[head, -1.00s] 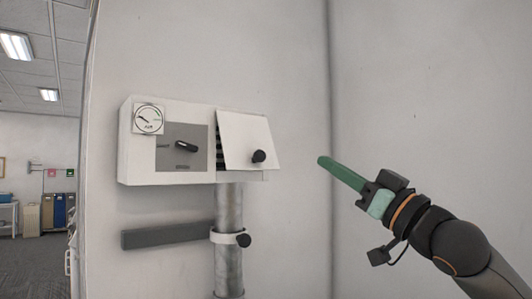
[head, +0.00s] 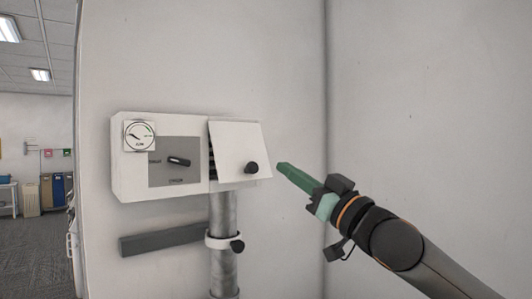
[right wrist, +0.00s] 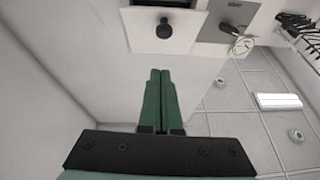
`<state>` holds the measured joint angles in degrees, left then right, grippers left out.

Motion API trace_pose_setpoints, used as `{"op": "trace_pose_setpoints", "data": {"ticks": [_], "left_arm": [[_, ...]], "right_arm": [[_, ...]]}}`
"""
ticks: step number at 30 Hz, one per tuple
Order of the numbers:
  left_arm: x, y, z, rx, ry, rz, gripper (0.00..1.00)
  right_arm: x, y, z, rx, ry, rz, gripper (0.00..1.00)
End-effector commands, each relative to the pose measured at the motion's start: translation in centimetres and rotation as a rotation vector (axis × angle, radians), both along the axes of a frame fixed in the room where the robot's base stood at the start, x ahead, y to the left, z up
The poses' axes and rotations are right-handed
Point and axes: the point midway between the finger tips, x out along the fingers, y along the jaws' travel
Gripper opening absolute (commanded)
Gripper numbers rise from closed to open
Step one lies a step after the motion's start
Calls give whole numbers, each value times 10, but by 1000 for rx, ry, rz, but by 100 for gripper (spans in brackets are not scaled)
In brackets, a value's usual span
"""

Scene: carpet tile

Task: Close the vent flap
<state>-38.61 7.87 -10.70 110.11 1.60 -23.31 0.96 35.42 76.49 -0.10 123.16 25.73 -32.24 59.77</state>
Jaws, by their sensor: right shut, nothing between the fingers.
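The vent flap (head: 238,149) is a white panel on the right part of a white wall box (head: 130,183). It is hinged along its top and tilts out at the bottom, and dark vent slats show at its left edge. A black round knob (head: 251,168) sits near its lower edge. My right gripper (head: 281,167) has green fingers, is shut and empty, and is just right of the flap, apart from it. In the right wrist view the shut fingertips (right wrist: 160,72) point toward the flap (right wrist: 165,30) and its knob (right wrist: 164,28). My left gripper is not in view.
A dial gauge (head: 140,135) and a black rotary handle (head: 179,161) are on the box's left part. Below are a metal pipe (head: 223,255) with a collar and black knob (head: 237,246), and a grey bar (head: 165,238). The wall area right of the flap is clear.

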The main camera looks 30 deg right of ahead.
Motion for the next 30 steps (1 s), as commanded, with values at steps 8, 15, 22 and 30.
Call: {"op": "trace_pose_setpoints", "data": {"ticks": [8, 15, 22, 30], "left_arm": [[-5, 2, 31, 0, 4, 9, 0], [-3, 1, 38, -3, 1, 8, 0], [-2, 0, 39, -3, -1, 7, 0], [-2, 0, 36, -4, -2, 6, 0]], "right_arm": [[37, 6, 14, 2, 2, 3, 0], [62, 9, 0, -2, 1, 1, 0], [67, 11, -3, -4, 0, 2, 0], [68, 10, -5, -2, -5, 2, 0]]}}
